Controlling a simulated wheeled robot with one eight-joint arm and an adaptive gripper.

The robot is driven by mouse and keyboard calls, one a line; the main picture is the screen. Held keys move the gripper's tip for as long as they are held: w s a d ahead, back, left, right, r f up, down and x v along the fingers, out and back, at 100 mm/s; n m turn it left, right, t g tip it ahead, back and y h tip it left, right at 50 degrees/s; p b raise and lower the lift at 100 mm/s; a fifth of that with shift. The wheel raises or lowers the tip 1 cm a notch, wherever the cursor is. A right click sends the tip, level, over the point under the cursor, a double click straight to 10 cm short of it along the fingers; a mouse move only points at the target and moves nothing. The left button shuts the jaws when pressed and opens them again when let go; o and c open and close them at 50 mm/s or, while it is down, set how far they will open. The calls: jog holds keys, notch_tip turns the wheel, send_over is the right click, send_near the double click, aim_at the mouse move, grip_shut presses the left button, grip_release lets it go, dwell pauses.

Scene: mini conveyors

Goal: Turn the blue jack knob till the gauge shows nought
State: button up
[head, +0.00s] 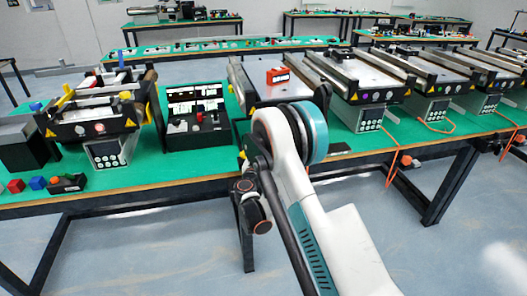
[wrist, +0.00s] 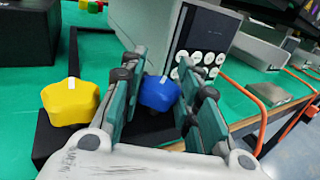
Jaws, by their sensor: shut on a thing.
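The blue jack knob (wrist: 158,93) is in the middle of the wrist view, with a pale mark on its top. My gripper (wrist: 160,76) points at it from the near side, with one teal-padded finger on each side, shut on the knob. The knob sits over a dark base, partly hidden by the fingers. A yellow knob (wrist: 70,101), also with a pale mark, stands left of my gripper, apart from it. In the head view my arm hides the blue knob and my fingers. I cannot make out a gauge reading.
A grey control box (wrist: 195,45) with white buttons stands close behind the blue knob. Orange cable (wrist: 256,105) hangs at the right. A black block (wrist: 30,32) is at the far left. In the head view, mini conveyors (head: 375,97) line the green table (head: 225,165).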

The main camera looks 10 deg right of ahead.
jog(key=o, duration=1.1)
jog(key=shift+y, duration=0.3)
